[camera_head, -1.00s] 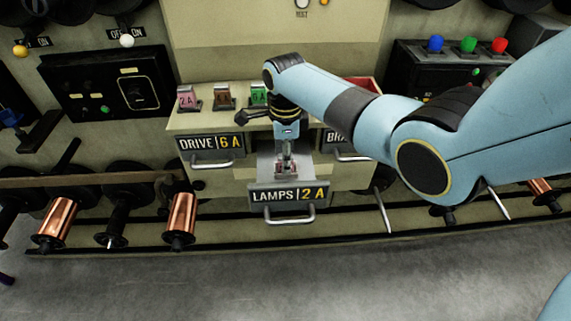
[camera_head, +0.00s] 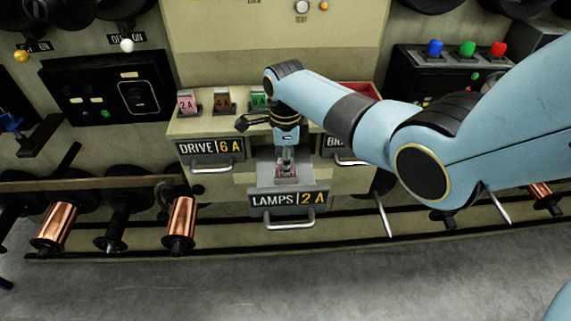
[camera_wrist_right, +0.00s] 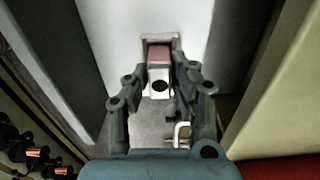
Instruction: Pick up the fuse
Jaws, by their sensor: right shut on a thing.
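The drawer labelled LAMPS 2 A (camera_head: 262,180) stands pulled out of the cabinet. My right gripper (camera_head: 286,164) points down into it. A fuse with a dull red body (camera_wrist_right: 159,54) and a pale plate with a dark hole shows between the fingers in the right wrist view. The right gripper (camera_wrist_right: 157,82) is shut on this fuse. The fuse's far end lies at a pale-rimmed slot; I cannot tell whether it is still seated there. In the head view the fingers mostly hide the fuse. My left gripper is not in view.
Pink 2A (camera_head: 187,102), brown 4A (camera_head: 221,101) and green fuses (camera_head: 258,101) stand on the ledge above. The DRIVE 6 A drawer (camera_head: 210,147) is closed at left. A red tray (camera_head: 362,88) lies behind my arm. Copper spools (camera_head: 181,220) line the lower rail.

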